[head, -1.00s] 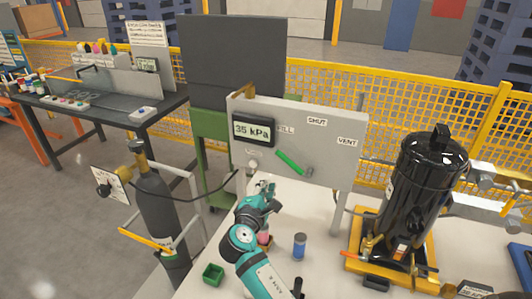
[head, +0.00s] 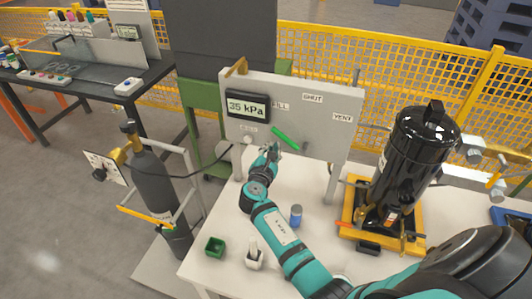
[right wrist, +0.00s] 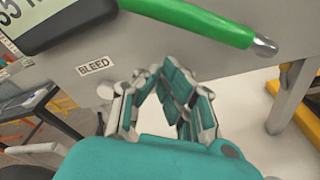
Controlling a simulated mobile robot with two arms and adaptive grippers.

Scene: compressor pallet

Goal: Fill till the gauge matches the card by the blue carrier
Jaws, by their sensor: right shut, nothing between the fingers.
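The gauge (head: 248,106) on the grey panel (head: 325,133) reads 35 kPa. The green lever (head: 286,138) slants, its green end up and left towards the FILL label (head: 281,106). SHUT (head: 313,98) and VENT (head: 342,118) labels sit farther right. My right gripper (head: 272,150) is shut and empty, just below the lever and right of the bleed knob (head: 248,140). In the right wrist view the lever (right wrist: 190,18) passes above the fingers (right wrist: 165,85), apart from them. The blue carrier (head: 511,216) is partly cut off at right. No card is visible beside it. My left gripper is out of view.
A black tank (head: 412,155) stands on a yellow base at right. A grey cylinder (head: 152,185) with a hose stands left.

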